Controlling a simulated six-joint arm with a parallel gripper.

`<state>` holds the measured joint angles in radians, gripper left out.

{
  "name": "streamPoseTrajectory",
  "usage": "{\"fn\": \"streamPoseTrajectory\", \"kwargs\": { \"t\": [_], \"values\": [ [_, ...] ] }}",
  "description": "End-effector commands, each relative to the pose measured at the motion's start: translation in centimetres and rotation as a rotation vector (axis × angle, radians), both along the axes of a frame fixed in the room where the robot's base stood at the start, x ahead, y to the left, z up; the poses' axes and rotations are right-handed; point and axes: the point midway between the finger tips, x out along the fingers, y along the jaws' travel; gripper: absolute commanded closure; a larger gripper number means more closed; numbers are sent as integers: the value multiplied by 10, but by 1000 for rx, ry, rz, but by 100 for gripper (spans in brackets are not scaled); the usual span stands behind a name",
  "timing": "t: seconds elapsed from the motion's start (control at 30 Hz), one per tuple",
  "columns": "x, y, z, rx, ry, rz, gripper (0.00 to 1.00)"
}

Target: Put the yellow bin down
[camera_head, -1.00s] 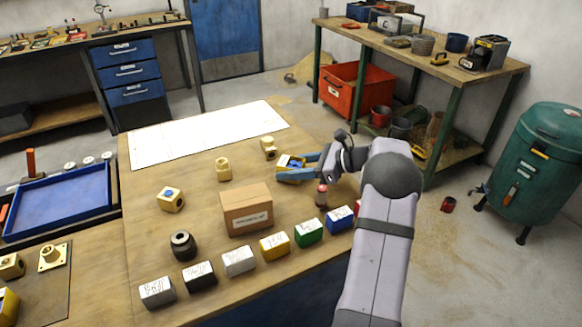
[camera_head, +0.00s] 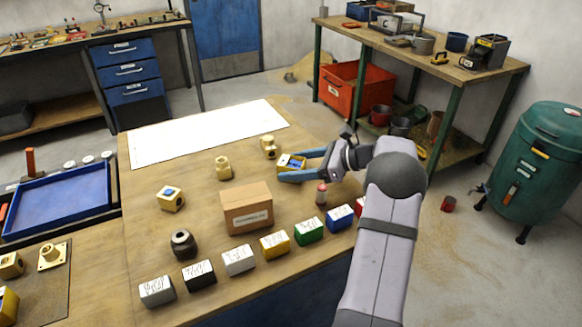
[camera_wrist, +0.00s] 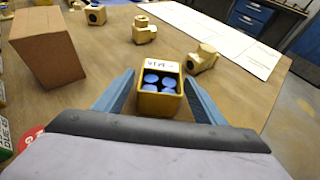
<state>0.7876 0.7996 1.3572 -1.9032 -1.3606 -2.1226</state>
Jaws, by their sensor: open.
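The yellow bin (camera_wrist: 160,90) sits upright on the wooden table (camera_head: 150,232) with several blue round pieces inside and a white label on its far rim. It also shows in the head view (camera_head: 291,162), partly hidden by my gripper. My gripper (camera_wrist: 158,92) is open, with one blue finger on each side of the bin and a visible gap at both sides. In the head view, my gripper (camera_head: 293,166) reaches in from the right at table height.
A cardboard box (camera_head: 246,207) stands left of the bin. Brass fittings (camera_head: 223,167) stand nearby, one (camera_wrist: 202,58) just beyond the bin. A red-capped bottle (camera_head: 321,194) is close below my wrist. A row of coloured blocks (camera_head: 274,244) lines the front edge. A white sheet (camera_head: 205,133) lies behind.

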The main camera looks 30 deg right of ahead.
Motion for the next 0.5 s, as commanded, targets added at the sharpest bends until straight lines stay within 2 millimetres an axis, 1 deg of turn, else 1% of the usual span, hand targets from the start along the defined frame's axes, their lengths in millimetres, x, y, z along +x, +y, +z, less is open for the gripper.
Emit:
{"fn": "streamPoseTrajectory", "kwargs": {
  "t": [0.03, 0.3, 0.5],
  "values": [
    [-5, -7, 1, -3, -1, -4, 36],
    [-37, -39, 20, -3, -2, -5, 36],
    [-57, -59, 32, -2, 0, -4, 36]
  ]
}}
